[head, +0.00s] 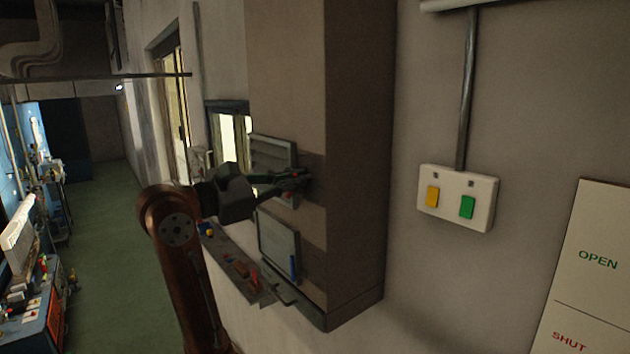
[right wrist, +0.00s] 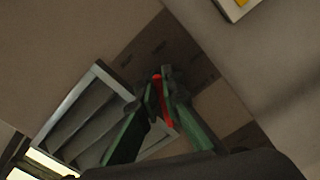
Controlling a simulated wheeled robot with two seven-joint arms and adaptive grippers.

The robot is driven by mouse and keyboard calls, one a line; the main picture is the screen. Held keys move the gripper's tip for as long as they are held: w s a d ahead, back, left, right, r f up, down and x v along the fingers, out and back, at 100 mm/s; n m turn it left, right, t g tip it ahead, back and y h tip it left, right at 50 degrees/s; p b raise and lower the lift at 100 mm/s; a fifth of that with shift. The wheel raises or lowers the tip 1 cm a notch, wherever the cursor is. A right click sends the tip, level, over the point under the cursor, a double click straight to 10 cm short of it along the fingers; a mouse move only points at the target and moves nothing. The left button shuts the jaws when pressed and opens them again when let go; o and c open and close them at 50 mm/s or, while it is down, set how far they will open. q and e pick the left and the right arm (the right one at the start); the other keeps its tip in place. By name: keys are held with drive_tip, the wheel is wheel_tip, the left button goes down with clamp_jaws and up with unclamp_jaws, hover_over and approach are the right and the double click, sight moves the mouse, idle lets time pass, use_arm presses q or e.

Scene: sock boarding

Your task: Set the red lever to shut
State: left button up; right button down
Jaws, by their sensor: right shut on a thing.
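The red lever (right wrist: 165,120) shows in the right wrist view as a thin red strip between the green fingers of my right gripper (right wrist: 161,82). The fingers are closed on it and cover much of it. In the head view my right gripper (head: 300,181) is at the side of the brown pillar, beside the louvred vent, with only small bits of red showing at the fingers. I cannot tell the lever's angle. A white sign (head: 597,265) at the right reads OPEN in green above SHUT in red. My left gripper is not in view.
The brown pillar (head: 355,150) stands out from the wall. A louvred vent (head: 272,150) and a framed panel (head: 278,246) are on its side. A ledge (head: 240,272) with small items runs below. A switch box (head: 457,197) has yellow and green buttons. The green floor is clear at left.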

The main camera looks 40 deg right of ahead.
drive_tip(key=n, duration=0.1)
drive_tip(key=w+n, duration=0.1)
drive_tip(key=n, duration=0.1)
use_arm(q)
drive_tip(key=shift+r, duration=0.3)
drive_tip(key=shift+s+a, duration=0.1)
use_arm(e)
drive_tip(key=c, duration=2.1)
unclamp_jaws()
drive_tip(key=shift+r, duration=0.15)
drive_tip(key=shift+a, duration=0.3)
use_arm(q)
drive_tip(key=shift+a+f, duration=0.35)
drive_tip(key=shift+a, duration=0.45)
use_arm(e)
drive_tip(key=shift+w+a, duration=0.15)
drive_tip(key=shift+a, duration=1.65)
drive_tip(key=shift+w+a, duration=0.1)
drive_tip(key=shift+a, duration=1.65)
